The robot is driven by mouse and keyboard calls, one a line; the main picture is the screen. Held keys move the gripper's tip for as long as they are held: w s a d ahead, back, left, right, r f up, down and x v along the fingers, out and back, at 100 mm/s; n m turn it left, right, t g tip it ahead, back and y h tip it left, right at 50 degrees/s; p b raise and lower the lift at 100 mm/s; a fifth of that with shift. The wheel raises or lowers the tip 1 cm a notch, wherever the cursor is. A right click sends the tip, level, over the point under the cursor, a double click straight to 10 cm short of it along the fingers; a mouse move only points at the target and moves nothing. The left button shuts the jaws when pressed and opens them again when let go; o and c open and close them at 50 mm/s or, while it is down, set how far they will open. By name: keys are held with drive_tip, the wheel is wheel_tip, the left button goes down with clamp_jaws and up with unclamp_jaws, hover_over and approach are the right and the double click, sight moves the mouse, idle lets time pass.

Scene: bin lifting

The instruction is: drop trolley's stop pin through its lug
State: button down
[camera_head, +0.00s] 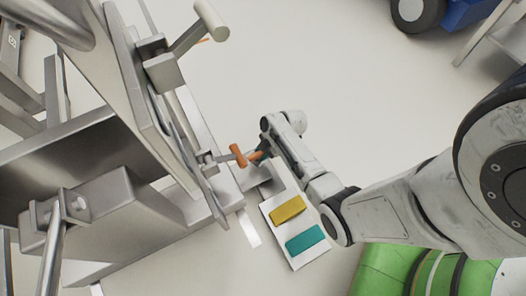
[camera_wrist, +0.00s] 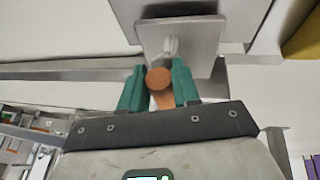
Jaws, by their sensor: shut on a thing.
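My gripper (camera_head: 257,156) is shut on an orange stop pin (camera_head: 238,156), whose handle sticks out to the left of the jaws in the head view. In the wrist view the pin's round orange end (camera_wrist: 158,78) shows between the green fingers of my gripper (camera_wrist: 158,85). Just beyond it is a grey metal plate (camera_wrist: 198,35) with a small bright metal fitting (camera_wrist: 170,46), possibly the lug. The pin overlaps the plate's lower edge in the picture; I cannot tell whether they touch. The hole is not visible.
A large steel machine (camera_head: 130,90) fills the left of the head view, with a handle (camera_head: 211,20) jutting out. A white board (camera_head: 297,263) with a yellow block (camera_head: 288,210) and a teal block (camera_head: 305,239) lies below my gripper. Green drums (camera_head: 390,270) stand lower right. Upper-middle floor is clear.

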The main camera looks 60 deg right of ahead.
drive_tip(key=shift+f+b, duration=1.2)
drive_tip(key=shift+f, duration=0.15)
idle(0.5)
drive_tip(key=c, duration=0.7)
unclamp_jaws()
drive_tip(key=shift+c, duration=0.2)
drive_tip(key=shift+r, duration=0.15)
drive_tip(key=shift+r+p, duration=1.65)
drive_tip(key=shift+p, duration=0.05)
drive_tip(key=s+d+b, duration=0.4)
drive_tip(key=s+d, duration=0.5)
drive_tip(key=d, duration=0.4)
drive_tip(key=shift+d, duration=0.15)
